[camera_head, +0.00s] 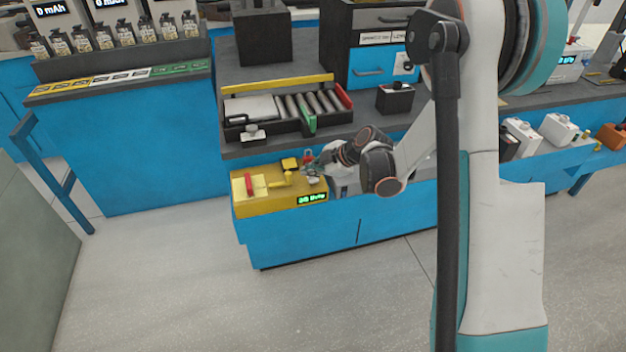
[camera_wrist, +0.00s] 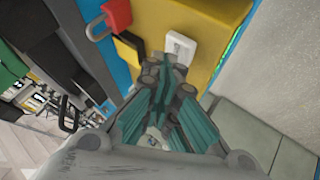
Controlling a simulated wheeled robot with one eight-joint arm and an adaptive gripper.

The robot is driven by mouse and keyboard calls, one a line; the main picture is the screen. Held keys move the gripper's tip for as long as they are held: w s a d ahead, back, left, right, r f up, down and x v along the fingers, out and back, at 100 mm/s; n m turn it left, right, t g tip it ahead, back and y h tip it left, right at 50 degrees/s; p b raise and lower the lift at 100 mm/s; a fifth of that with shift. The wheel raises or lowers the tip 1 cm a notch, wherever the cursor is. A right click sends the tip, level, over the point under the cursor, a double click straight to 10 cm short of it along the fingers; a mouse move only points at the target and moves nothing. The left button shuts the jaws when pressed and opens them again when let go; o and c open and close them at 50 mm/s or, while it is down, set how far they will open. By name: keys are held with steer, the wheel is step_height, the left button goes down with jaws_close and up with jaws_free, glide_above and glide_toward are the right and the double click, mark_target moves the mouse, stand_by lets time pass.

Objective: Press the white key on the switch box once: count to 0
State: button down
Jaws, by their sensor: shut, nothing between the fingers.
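The yellow switch box (camera_head: 262,208) stands on the blue cabinet's lower front ledge. Its green display (camera_head: 312,198) is lit but too small to read surely. My gripper (camera_head: 314,169) is over the box's right end in the head view. In the wrist view my gripper (camera_wrist: 167,66) is shut and empty, its tips just below the white key. I cannot tell whether they touch it.
Beside the white key are a black-and-yellow part (camera_wrist: 130,46) and a red padlock (camera_wrist: 110,15). A red lever (camera_head: 249,184) sits at the box's left. Behind, a black tray (camera_head: 232,128) with a white block stands on the dark bench. The floor in front is clear.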

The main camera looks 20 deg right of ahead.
mark_target(312, 180)
steer(key=shift+f, duration=0.4)
stand_by(0.7)
steer(key=shift+r, duration=0.85)
steer(key=shift+r, duration=0.1)
steer(key=shift+r+p, duration=1.7)
steer(key=shift+r, duration=0.75)
